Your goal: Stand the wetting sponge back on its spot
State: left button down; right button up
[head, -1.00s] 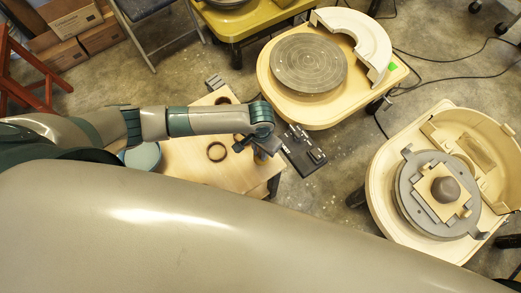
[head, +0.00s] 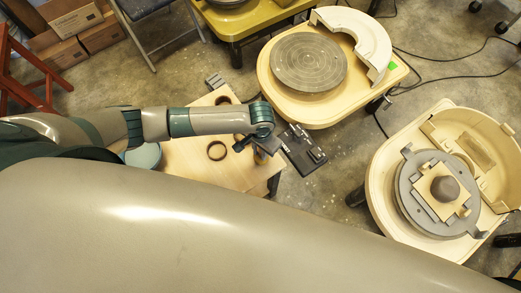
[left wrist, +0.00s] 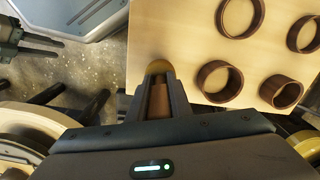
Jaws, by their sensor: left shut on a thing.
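My left gripper (left wrist: 158,92) is shut on a small tan and brown thing (left wrist: 158,68), which I take to be the wetting sponge. Only its rounded yellow-brown end and a brown part between the fingers show. In the head view my left gripper (head: 262,143) is at the right edge of the light wooden table (head: 195,174). Several brown rings (left wrist: 220,81) stand on the table, to the right of the fingers in the left wrist view. I cannot tell which is the sponge's spot.
A dark flat device (head: 303,152) lies on the floor to the right of the table. Two pottery wheels, one with a bare disc (head: 308,63) and one with clay (head: 446,189), stand to the right.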

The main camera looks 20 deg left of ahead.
pick_arm(q)
jog(key=shift+f, duration=0.7)
jog(key=c, duration=1.5)
grip_release()
jog(key=shift+c, duration=0.2)
